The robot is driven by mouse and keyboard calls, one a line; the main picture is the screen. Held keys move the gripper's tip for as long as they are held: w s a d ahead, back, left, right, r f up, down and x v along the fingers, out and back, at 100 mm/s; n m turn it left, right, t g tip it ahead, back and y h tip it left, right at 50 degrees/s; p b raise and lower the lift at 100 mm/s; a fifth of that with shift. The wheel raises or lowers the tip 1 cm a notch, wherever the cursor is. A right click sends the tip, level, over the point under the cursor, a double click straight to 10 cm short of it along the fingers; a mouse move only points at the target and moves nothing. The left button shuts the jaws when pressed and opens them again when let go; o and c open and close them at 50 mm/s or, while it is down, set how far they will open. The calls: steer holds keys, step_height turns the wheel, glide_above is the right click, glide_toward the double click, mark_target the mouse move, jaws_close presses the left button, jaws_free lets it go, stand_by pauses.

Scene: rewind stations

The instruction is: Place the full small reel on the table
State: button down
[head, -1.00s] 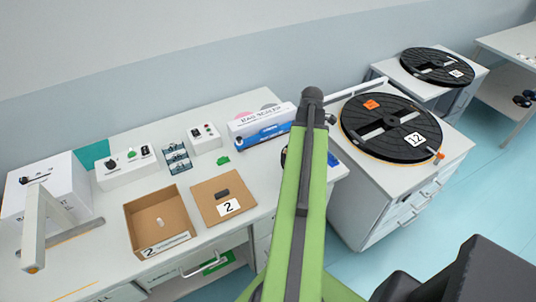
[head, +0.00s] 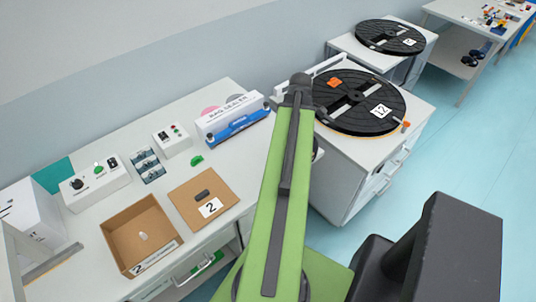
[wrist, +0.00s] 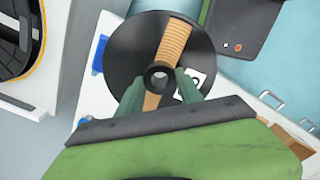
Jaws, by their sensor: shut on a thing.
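My gripper (wrist: 159,88) is shut on the hub of a small reel (wrist: 125,50) in the wrist view. The reel has a black round flange, a tan wound band across its middle and a white label partly hidden by a finger. It appears to be above the floor and the edge of white furniture; I cannot tell its height. In the head view my arm hides the gripper and nearly all of the reel. The white table (head: 110,190) runs along the wall on the left in the head view.
On the table are an open cardboard box (head: 112,232), a brown board labelled 2 (head: 185,198), a bag sealer box (head: 232,118), a switch box (head: 95,185) and a green piece (head: 196,160). A large black reel (head: 340,118) lies on the cabinet at right.

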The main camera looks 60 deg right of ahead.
steer(key=s+m, duration=0.1)
steer(key=s, duration=0.1)
steer(key=shift+s+r+m, duration=0.1)
steer(key=shift+s+m, duration=0.2)
steer(key=shift+s, duration=0.1)
steer(key=w+f+b, duration=0.2)
steer(key=w, duration=0.1)
steer(key=w+f+b, duration=0.2)
steer(key=w, duration=0.2)
steer(key=w+a+f+b, duration=0.1)
steer(key=w+f+b, duration=0.2)
steer(key=w, duration=0.1)
steer(key=shift+w, duration=0.1)
step_height(320, 180, down, 4)
steer(key=b, duration=0.4)
steer(key=shift+w+a+f, duration=0.1)
steer(key=shift+w+f, duration=0.05)
steer(key=shift+r, duration=0.2)
steer(key=shift+f, duration=0.15)
steer(key=c, duration=0.8)
jaws_free()
